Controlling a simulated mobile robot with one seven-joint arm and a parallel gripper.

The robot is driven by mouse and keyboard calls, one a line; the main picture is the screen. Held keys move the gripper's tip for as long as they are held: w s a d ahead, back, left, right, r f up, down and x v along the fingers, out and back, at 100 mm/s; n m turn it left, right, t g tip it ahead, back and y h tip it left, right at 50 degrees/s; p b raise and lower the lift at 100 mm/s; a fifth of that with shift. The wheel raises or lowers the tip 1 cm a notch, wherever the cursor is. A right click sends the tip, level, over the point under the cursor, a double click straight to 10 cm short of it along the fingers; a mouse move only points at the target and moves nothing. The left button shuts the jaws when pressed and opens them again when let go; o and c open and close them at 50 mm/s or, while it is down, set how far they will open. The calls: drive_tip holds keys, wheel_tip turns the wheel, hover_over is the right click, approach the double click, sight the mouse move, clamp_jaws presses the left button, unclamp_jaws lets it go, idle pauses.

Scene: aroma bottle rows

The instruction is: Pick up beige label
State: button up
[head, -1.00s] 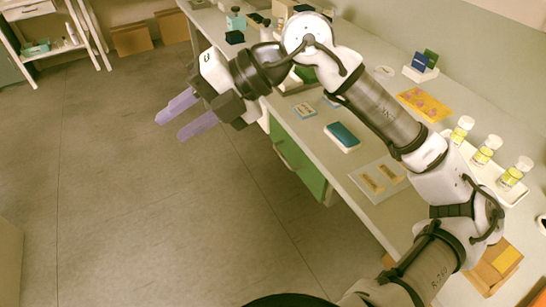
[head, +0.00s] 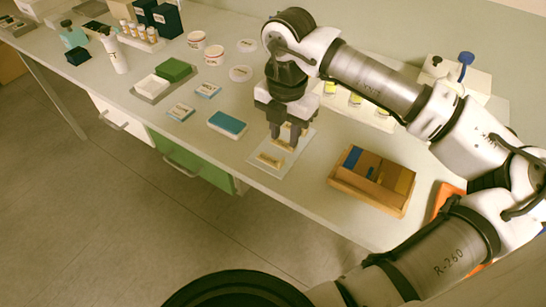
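A pale mat (head: 261,171) lies near the front edge of the bench. One beige label (head: 269,160) lies on its front part. A second beige label (head: 283,145) lies behind it, partly hidden by my fingers. My gripper (head: 285,138) points down over the back part of the mat, with its two fingers apart at the second label. I cannot tell whether the fingertips touch that label. The front label is clear of the fingers.
A white block with a blue top (head: 227,123) stands left of the mat. A wooden box with compartments (head: 372,180) stands to the right. A tray with yellow-filled bottles (head: 355,99) is behind. White jars (head: 213,55) stand at back left.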

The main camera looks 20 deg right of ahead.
sight(280, 161)
drive_tip(key=shift+f, duration=0.95)
drive_tip(key=f, duration=0.1)
drive_tip(key=f+p, duration=0.1)
drive_tip(key=f, duration=0.1)
drive_tip(key=a+f+p, duration=0.1)
drive_tip(key=shift+s+f, duration=0.3)
drive_tip(key=shift+s, duration=0.05)
drive_tip(key=shift+f, duration=0.4)
clamp_jaws()
